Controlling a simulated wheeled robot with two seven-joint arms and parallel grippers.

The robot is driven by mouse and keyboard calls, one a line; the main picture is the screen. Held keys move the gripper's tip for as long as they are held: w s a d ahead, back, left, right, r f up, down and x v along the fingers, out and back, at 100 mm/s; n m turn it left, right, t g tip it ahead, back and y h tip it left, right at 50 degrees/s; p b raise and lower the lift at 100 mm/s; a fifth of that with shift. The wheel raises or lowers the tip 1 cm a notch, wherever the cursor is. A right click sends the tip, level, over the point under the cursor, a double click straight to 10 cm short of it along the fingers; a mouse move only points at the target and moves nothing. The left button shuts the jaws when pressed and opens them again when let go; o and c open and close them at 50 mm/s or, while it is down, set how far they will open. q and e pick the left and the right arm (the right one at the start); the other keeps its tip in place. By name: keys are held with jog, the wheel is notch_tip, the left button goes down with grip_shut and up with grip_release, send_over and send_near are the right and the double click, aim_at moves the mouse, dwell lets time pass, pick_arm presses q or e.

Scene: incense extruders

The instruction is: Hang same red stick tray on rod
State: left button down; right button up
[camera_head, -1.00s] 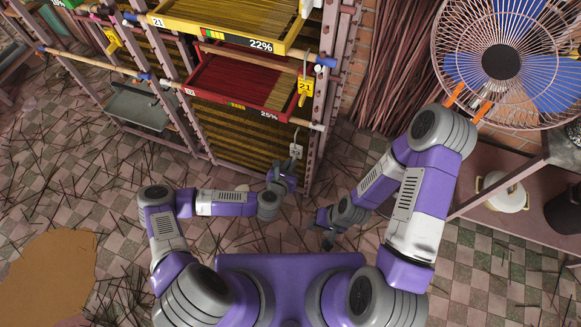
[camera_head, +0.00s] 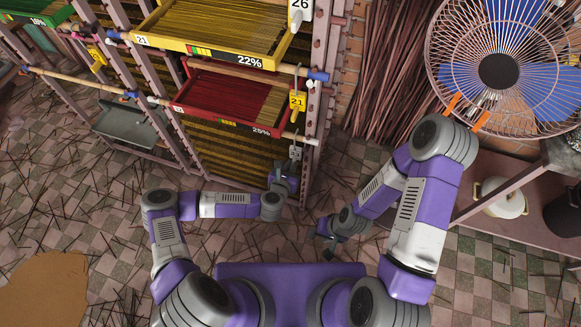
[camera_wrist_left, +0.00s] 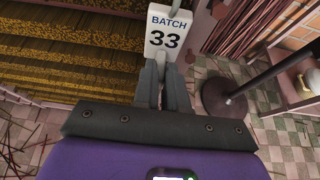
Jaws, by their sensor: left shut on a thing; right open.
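The red stick tray (camera_head: 190,105), labelled 25%, sits in the rack in the head view, with dark red sticks in it. My left gripper (camera_head: 287,170) is just below the rod's right end, in front of the rack. It is shut on a white tag (camera_head: 296,152); in the left wrist view the tag (camera_wrist_left: 165,28) reads BATCH 33 and stands above the fingertips (camera_wrist_left: 165,68). Whether the tag touches the rod cannot be told. My right gripper (camera_head: 325,228) is open and empty, low over the floor.
A yellow tray (camera_head: 190,52) labelled 22% is above the red one. A yellow 21 tag (camera_head: 298,101) and a white 26 tag (camera_head: 301,10) hang at the rack's right side. A fan (camera_head: 499,71) stands at right. In the wrist view a dark pole base (camera_wrist_left: 222,98) is at right.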

pick_arm(q)
jog(key=shift+f, duration=0.35)
jog(key=c, duration=1.1)
grip_release()
jog(key=shift+o, duration=0.2)
jog(key=shift+o, duration=1.4)
jog(key=s+a+p, duration=0.1)
jog(key=s+a, duration=0.1)
jog(key=s, duration=0.6)
jog(key=shift+s+a, duration=0.35)
